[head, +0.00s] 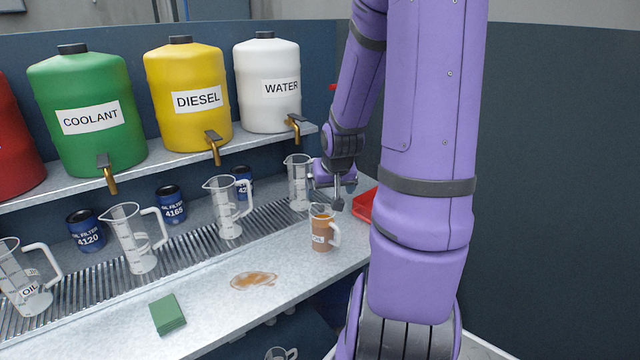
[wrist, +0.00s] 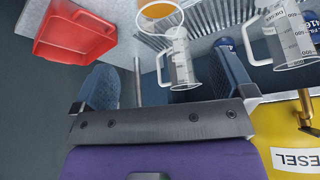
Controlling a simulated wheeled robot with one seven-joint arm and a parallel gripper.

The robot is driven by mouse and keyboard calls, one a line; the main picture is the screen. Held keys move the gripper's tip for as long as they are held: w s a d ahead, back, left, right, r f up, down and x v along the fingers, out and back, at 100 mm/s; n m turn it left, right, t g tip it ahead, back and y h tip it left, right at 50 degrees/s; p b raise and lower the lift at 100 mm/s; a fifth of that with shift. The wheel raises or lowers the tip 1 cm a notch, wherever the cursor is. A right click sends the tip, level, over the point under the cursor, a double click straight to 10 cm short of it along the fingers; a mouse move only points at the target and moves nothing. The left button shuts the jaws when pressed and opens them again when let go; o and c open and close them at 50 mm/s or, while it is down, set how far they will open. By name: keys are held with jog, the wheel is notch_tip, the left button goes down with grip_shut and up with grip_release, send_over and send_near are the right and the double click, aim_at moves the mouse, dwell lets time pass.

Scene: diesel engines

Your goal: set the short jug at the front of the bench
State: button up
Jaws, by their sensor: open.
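The short jug (head: 320,236), filled with brown liquid, stands upright near the bench's front edge, its white handle toward the right. It is shorter than the clear jugs. In the wrist view the two fingers (wrist: 165,72) are wide apart with nothing held. The bench (head: 215,318) is speckled grey.
Several clear measuring jugs (head: 140,245) stand on the grating, one (head: 297,185) just behind my gripper. A brown spill (head: 254,281) and green cloth stack (head: 167,315) lie in front. A red tray (wrist: 72,36) is beside the short jug. Tapped containers (head: 188,100) line the shelf above.

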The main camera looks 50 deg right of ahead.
jog(key=a+r+n, duration=0.2)
jog(key=a+r, duration=0.5)
jog(key=a, duration=0.1)
jog(key=s+a+r+n+y, duration=0.1)
jog(key=s+a+r+n, duration=0.1)
jog(key=s+a+r, duration=0.4)
jog(key=s+a+r+n+y, duration=0.1)
jog(key=s+a+r+n, duration=0.2)
jog(key=a, duration=0.9)
jog(key=shift+s+a+r+t+y, duration=0.3)
jog(key=shift+s+r+t+y, duration=0.1)
jog(key=shift+s+r, duration=1.8)
jog(key=shift+w+r, duration=0.25)
jog(key=shift+w, duration=0.1)
